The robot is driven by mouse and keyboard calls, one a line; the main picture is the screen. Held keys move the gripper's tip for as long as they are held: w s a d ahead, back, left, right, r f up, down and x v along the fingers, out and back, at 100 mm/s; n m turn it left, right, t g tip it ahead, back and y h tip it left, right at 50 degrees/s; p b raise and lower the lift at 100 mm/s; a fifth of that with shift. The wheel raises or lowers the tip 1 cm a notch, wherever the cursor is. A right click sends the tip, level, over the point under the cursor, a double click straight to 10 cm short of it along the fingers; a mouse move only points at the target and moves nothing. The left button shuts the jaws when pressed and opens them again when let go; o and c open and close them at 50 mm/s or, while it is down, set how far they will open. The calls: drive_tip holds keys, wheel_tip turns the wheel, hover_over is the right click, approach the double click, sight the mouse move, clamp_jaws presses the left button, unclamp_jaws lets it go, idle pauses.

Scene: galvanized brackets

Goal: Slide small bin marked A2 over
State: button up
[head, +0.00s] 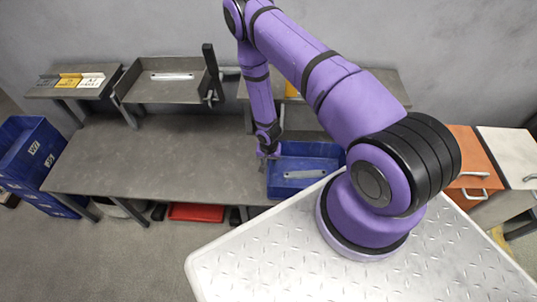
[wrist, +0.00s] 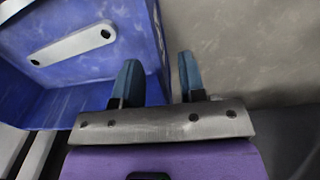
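A small blue bin (head: 318,149) stands on the grey worktable, at its right end, with a grey metal bracket (head: 305,174) in it. No A2 mark is readable on it from here. My gripper (head: 266,156) is at the bin's left side in the head view. In the wrist view the bin (wrist: 75,85) fills the left, with the bracket (wrist: 72,45) inside. My gripper (wrist: 160,80) has its two fingers apart, one over the bin's inside and one outside, with the bin's side wall between them. A gap shows beside the wall, and I see no firm grip.
The worktable (head: 150,160) is bare to the left of the bin. A raised grey tray (head: 165,88) with a bracket stands at the back, beside a small shelf (head: 70,92) with labels. Blue crates (head: 30,150) stand at left; a red bin (head: 196,212) lies below.

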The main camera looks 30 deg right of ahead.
drive_tip(key=shift+f, duration=1.4)
clamp_jaws()
